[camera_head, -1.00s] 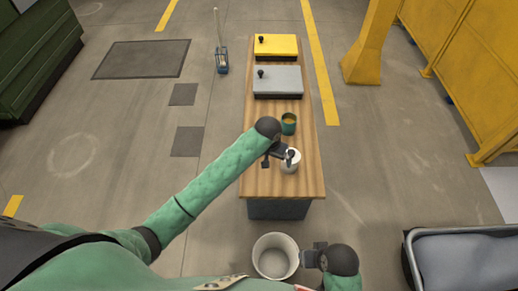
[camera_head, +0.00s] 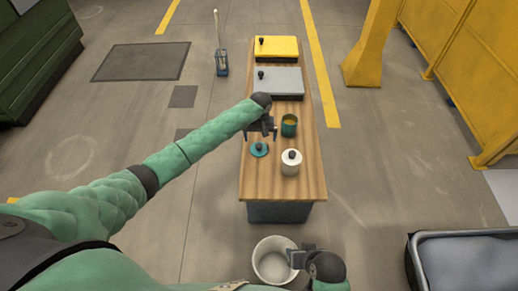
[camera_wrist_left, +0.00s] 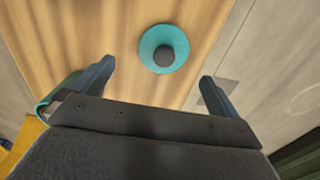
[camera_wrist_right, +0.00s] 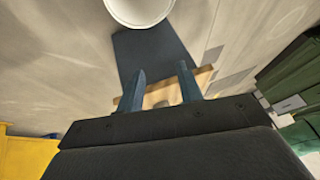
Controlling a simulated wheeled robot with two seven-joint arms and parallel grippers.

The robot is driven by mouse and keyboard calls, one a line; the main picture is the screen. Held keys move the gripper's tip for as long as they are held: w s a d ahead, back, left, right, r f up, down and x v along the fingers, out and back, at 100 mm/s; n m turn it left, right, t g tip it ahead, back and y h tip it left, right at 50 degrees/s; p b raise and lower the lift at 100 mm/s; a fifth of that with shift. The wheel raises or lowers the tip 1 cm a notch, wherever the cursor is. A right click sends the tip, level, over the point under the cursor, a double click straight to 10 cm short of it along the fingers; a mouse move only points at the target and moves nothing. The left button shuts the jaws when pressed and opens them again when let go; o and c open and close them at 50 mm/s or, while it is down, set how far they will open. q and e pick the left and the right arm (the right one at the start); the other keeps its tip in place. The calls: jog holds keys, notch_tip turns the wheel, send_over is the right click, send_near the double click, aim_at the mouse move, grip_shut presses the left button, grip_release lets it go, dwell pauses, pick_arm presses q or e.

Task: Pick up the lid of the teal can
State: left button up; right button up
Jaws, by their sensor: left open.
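The teal lid (camera_head: 259,149) with a dark knob lies flat on the wooden table, near its left edge. It also shows in the left wrist view (camera_wrist_left: 163,49), beyond the fingertips. The open teal can (camera_head: 289,126) stands to the right of the lid, with something yellowish inside. My left gripper (camera_head: 261,136) is open and empty, just behind and above the lid, apart from it. In the left wrist view its two fingers (camera_wrist_left: 158,75) are spread wide. My right gripper (camera_head: 296,258) is beside a white bucket (camera_head: 260,270); its fingers (camera_wrist_right: 160,88) stand apart with nothing between them.
A white can (camera_head: 291,168) with a dark-knobbed lid stands on the table (camera_head: 275,186), right of the teal lid. A grey box (camera_head: 278,80) and a yellow box (camera_head: 276,48) sit toward the far end. A grey bin (camera_head: 455,262) stands at the lower right.

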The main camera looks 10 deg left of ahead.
aim_at(259, 145)
pick_arm(q)
jog(key=shift+s+a+f, duration=0.1)
jog(key=shift+s+f, duration=0.1)
jog(key=shift+f, duration=1.25)
jog(key=shift+s+a+f, duration=0.1)
jog(key=shift+s+f, duration=0.05)
jog(key=shift+f, duration=1.3)
jog(key=c, duration=0.9)
jog(key=shift+c, duration=0.3)
pick_arm(e)
jog(key=shift+s+d+r, duration=0.15)
jog(key=shift+r, duration=0.8)
pick_arm(q)
jog(key=shift+r, duration=0.15)
